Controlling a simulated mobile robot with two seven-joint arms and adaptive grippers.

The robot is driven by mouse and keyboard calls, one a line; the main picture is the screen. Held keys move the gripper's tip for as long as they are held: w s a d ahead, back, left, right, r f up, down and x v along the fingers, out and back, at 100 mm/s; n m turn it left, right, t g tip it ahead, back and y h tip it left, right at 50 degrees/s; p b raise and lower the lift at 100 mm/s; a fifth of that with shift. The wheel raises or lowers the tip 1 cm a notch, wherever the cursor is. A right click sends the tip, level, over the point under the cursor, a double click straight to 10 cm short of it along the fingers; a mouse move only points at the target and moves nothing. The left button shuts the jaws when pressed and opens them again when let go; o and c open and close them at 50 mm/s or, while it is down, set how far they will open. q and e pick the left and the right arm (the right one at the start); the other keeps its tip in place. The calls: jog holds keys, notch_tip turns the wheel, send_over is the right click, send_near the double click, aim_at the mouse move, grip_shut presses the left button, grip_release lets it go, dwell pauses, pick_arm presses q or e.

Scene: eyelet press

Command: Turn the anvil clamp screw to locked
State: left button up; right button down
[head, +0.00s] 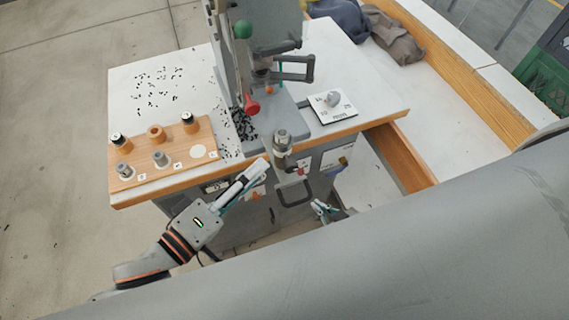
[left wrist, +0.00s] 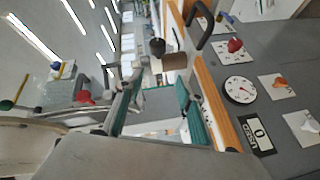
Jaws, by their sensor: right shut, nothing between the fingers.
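The eyelet press (head: 265,45) stands on the white bench, with a red knob (head: 252,107) low on its front. A grey upright cylinder (head: 282,140) is at the bench's front edge. I cannot tell which part is the anvil clamp screw or how it is turned. My left gripper (head: 262,167) is at the bench front, left of and below the cylinder. My right gripper (head: 320,207) is low in front of the bench, shut and empty, partly hidden by my grey body.
A wooden block (head: 200,139) with several cylinders is at the bench's left. Black bits are scattered at the left. The front panel has a round gauge (left wrist: 239,90), a counter (left wrist: 259,133) and a red knob (left wrist: 235,45).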

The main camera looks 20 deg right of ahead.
aim_at(291, 171)
pick_arm(q)
jog(key=shift+n+g+h, duration=0.8)
jog(key=d, duration=0.5)
jog(key=d+f, duration=0.1)
jog(key=d, duration=0.2)
jog(key=shift+d+p, duration=0.15)
jog(key=shift+p, duration=0.15)
grip_shut()
